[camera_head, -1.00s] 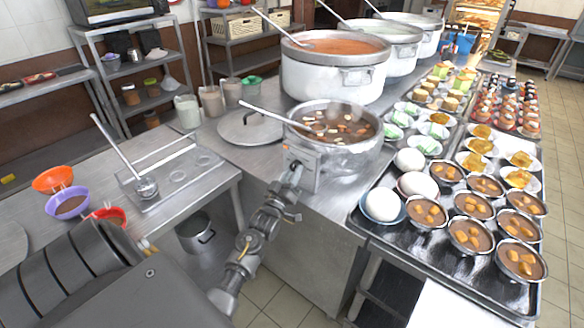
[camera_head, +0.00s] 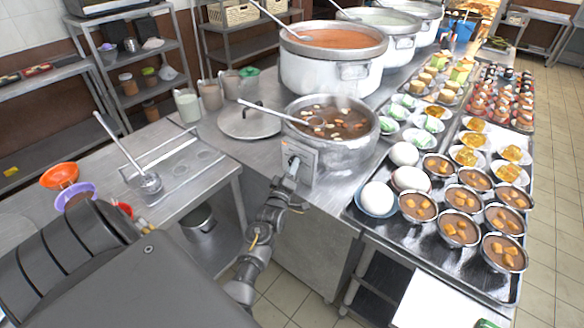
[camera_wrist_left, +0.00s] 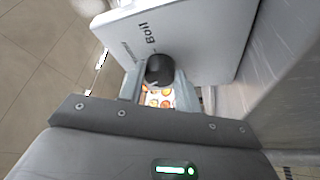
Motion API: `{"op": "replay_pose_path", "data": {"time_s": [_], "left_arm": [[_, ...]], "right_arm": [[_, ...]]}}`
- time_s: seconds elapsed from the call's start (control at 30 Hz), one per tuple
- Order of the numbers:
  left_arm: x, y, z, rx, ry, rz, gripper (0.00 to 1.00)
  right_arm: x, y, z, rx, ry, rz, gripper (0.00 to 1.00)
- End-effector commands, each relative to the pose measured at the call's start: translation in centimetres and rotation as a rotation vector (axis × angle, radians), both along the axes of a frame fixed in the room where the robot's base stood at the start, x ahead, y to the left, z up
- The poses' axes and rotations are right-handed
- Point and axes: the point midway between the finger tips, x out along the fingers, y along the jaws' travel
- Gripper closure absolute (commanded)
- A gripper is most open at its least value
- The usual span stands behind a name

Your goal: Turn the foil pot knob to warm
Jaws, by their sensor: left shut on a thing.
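The pot (camera_head: 335,150) of brown soup with pale pieces stands near the counter's front edge, with a ladle in it. Its grey control box (camera_head: 308,162) faces my left arm. My left gripper (camera_head: 292,170) is at the front of this box. In the left wrist view, a black knob (camera_wrist_left: 160,70) sits between the fingers of my left gripper (camera_wrist_left: 159,85), which is shut on it. The word "Boil" shows on the pale panel (camera_wrist_left: 195,40) above the knob. Other marks are too small or hidden to read. My right gripper is not in view.
A metal lid (camera_head: 249,121) lies left of the pot. Larger stockpots (camera_head: 330,70) stand behind it. A tray (camera_head: 440,262) of filled bowls and white domes is close on the right. A side table (camera_head: 190,180) stands left of my arm.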

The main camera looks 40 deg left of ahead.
Motion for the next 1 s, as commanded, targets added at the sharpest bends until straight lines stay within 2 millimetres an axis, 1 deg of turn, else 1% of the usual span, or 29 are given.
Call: {"op": "replay_pose_path", "data": {"time_s": [0.3,0.33,0.5,0.73,0.83,0.97,1.0], "left_arm": [[0.0,0.0,0.0,0.000,0.000,0.000,0.90],[0.0,0.0,0.0,0.000,0.000,0.001,0.66],[0.0,0.0,0.0,0.000,0.000,0.001,0.45],[0.0,0.0,0.0,0.000,0.000,0.000,0.45],[-0.4,-0.1,-0.1,0.000,0.000,0.000,0.45],[-1.9,-0.7,-0.6,0.001,0.000,0.000,0.45],[-2.6,-1.0,-0.8,0.000,0.001,0.000,0.45]], "right_arm": [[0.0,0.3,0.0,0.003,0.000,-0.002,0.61],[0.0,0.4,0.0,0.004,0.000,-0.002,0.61],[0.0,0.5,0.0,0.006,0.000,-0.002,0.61],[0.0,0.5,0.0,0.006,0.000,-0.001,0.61],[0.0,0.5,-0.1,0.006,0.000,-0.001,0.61],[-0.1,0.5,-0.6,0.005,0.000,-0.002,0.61],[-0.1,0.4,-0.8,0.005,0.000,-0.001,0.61]]}}
